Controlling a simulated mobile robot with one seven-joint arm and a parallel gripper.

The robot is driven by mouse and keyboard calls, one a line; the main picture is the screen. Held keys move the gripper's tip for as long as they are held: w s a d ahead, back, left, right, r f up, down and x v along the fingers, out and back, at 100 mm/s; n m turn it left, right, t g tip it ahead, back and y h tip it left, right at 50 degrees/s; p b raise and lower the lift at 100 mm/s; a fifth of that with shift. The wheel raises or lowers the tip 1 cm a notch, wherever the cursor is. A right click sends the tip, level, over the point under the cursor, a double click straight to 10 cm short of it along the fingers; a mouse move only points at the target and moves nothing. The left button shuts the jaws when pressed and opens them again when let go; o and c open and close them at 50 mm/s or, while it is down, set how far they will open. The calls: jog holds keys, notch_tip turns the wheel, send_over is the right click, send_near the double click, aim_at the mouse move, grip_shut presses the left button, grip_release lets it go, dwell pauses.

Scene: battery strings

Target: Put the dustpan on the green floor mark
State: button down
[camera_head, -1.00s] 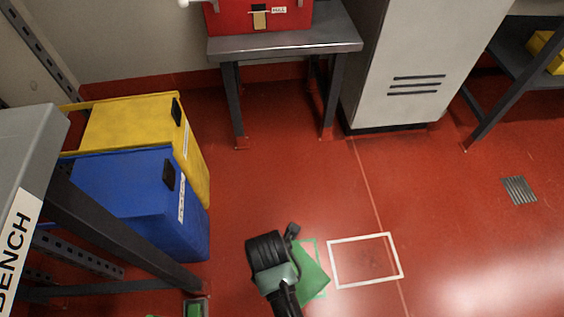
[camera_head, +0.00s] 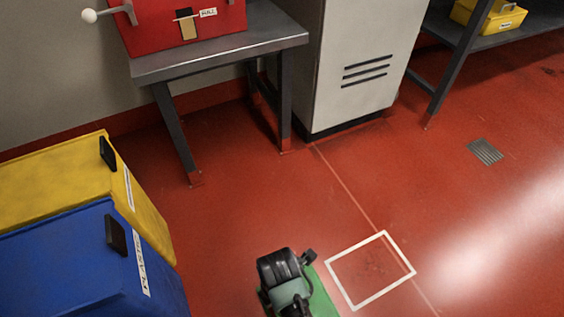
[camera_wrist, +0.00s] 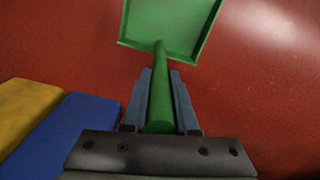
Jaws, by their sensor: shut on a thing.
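The green dustpan (camera_wrist: 172,30) fills the top of the wrist view, its tray ahead of my gripper. My gripper (camera_wrist: 160,76) is shut on its round green handle (camera_wrist: 160,105), with a finger on either side. In the head view, part of the green dustpan (camera_head: 321,298) shows beside my dark wrist, which hides the rest. The green floor mark cannot be told apart from the dustpan in the head view. I cannot tell whether the dustpan touches the floor.
A white floor outline (camera_head: 345,296) lies empty to the right. Blue (camera_head: 70,265) and yellow (camera_head: 60,178) bins stand at left. A metal table (camera_head: 225,52) bearing a red box (camera_head: 150,32) and a grey cabinet (camera_head: 350,50) stand behind. Red floor is clear at right.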

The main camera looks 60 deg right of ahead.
notch_tip(320, 180, down, 5)
jog(key=b, duration=0.2)
jog(key=shift+w+r+b, duration=0.1)
jog(key=shift+r+b, duration=0.1)
jog(key=shift+b, duration=0.2)
jog(key=c, duration=1.1)
grip_release()
jog(key=shift+f, duration=0.15)
jog(key=shift+c, duration=0.2)
jog(key=o, duration=0.5)
jog(key=shift+c, duration=0.2)
notch_tip(320, 180, up, 12)
jog(key=p, duration=0.8)
